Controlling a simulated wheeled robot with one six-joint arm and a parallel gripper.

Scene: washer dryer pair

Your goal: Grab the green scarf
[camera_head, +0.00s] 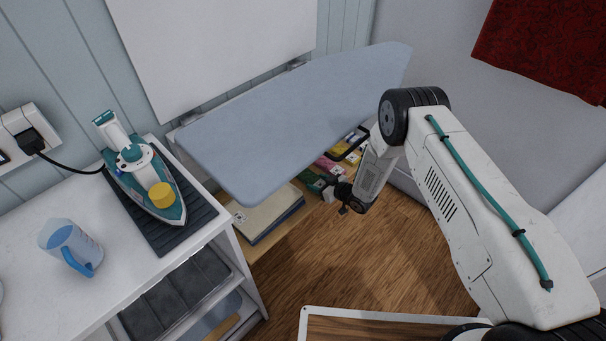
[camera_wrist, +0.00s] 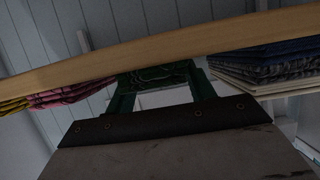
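The green scarf (camera_head: 313,180) is a folded dark green cloth on the low wooden shelf under the ironing board. It also shows in the wrist view (camera_wrist: 158,73), at the middle behind the shelf edge. My gripper (camera_head: 333,190) is low beside the shelf's front, close to the scarf. In the wrist view its two fingers (camera_wrist: 163,94) stand apart, with a pale gap between them and the scarf just beyond. I see no clear grip on the cloth. The shelf edge hides part of the scarf.
Pink (camera_wrist: 72,92) and yellow (camera_wrist: 14,105) folded cloths lie to one side of the scarf, a dark blue stack (camera_wrist: 265,65) to the other. The ironing board (camera_head: 290,115) overhangs the shelf. An iron (camera_head: 145,180) and jug (camera_head: 70,245) stand left. The wooden floor (camera_head: 390,255) is clear.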

